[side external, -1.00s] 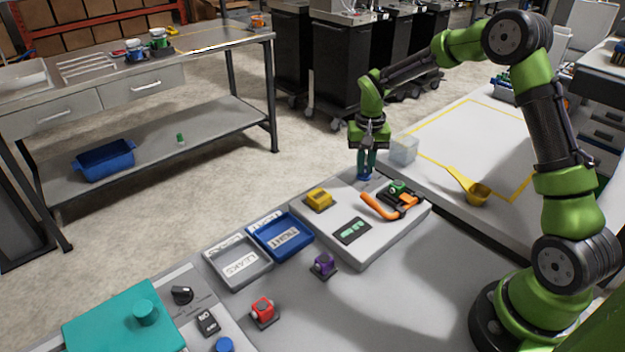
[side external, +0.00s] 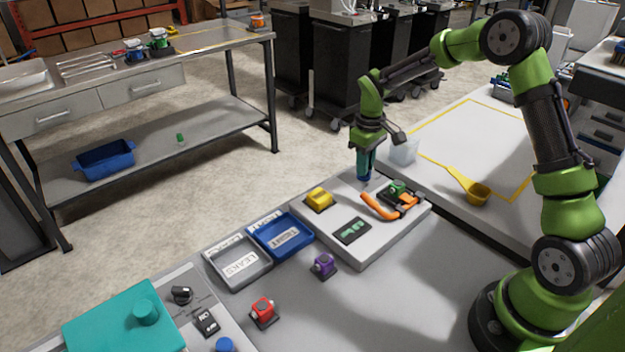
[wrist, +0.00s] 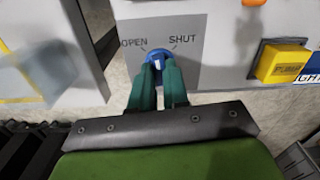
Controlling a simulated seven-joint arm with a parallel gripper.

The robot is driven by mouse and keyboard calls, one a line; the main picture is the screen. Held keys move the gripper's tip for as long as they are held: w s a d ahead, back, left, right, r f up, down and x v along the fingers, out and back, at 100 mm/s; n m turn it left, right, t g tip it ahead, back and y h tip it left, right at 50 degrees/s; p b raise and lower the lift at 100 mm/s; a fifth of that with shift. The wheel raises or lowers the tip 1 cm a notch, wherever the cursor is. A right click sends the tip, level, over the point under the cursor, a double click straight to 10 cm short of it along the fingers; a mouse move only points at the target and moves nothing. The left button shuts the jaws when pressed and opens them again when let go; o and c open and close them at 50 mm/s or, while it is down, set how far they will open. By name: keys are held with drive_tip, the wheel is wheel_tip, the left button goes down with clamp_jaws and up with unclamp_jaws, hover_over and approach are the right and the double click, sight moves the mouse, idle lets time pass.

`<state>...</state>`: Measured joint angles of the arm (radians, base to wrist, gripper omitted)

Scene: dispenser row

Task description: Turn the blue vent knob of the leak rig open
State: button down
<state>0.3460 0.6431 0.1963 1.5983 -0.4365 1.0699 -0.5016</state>
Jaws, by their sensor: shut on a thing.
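The blue vent knob (wrist: 157,61) stands on the grey plate of the leak rig, between the printed words OPEN and SHUT in the wrist view. A white mark shows on its top; I cannot tell surely which word it points to. My gripper (wrist: 159,72) is shut on the knob, with a teal finger on either side. In the side view my gripper (side external: 364,172) points down at the back corner of the leak rig (side external: 345,258), and the fingers mostly hide the knob.
The rig also bears a yellow block (side external: 319,198), a display (side external: 352,231), and an orange handle (side external: 378,208) by a green part (side external: 397,188). A clear box (side external: 404,150) stands close behind my wrist.

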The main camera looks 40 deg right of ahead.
drive_tip(key=n, duration=0.3)
drive_tip(key=shift+n, duration=2.2)
drive_tip(key=c, duration=1.1)
unclamp_jaws()
wheel_tip(320, 180, up, 17)
